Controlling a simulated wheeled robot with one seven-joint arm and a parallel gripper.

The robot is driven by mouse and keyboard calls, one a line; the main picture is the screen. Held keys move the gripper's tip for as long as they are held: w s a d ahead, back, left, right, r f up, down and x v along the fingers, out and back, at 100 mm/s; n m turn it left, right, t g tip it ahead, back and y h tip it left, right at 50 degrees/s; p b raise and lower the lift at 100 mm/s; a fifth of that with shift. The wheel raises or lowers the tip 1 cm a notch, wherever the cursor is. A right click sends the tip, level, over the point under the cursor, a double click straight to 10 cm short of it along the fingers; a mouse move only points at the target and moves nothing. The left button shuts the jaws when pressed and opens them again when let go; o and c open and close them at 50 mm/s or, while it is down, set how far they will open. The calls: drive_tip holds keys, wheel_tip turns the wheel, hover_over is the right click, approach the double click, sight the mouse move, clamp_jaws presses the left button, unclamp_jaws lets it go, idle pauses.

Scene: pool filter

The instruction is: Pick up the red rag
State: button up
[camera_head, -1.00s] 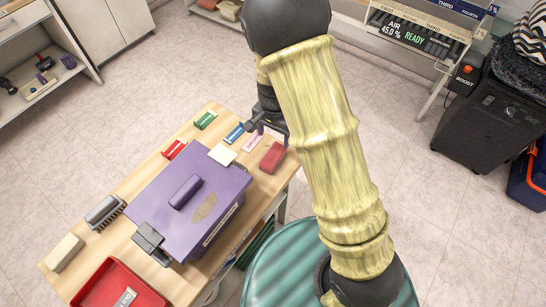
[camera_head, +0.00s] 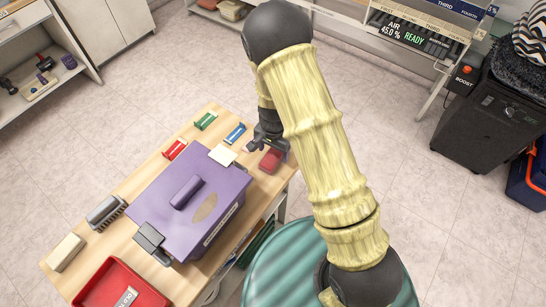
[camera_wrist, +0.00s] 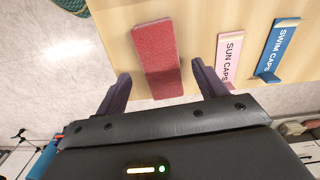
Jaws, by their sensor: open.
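The red rag (camera_head: 270,161) is a flat, folded red block lying on the wooden table near its right corner. In the wrist view the rag (camera_wrist: 157,50) lies lengthwise ahead of my gripper, and its near end shows between the two fingertips. My gripper (camera_wrist: 160,76) is open, with one purple finger on each side of the rag's near end and visible gaps on both sides. In the head view my gripper (camera_head: 266,145) is over the rag's upper edge and hides part of it. I cannot tell the height between the fingertips and the table.
The pink "SUN CAPS" holder (camera_wrist: 229,60) stands close beside the right finger, with the blue "SWIM CAPS" holder (camera_wrist: 280,50) beyond it. A purple lidded box (camera_head: 190,205) fills the middle of the table. A red tray (camera_head: 88,293) is at the front left.

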sight(273, 156)
wheel_tip(273, 156, down, 3)
drive_tip(key=shift+w+f, duration=0.15)
drive_tip(key=shift+f, duration=0.15)
drive_tip(key=shift+d, duration=0.1)
drive_tip(key=shift+a, duration=0.2)
drive_tip(key=c, duration=0.4)
drive_tip(key=shift+d, duration=0.1)
drive_tip(key=c, duration=0.7)
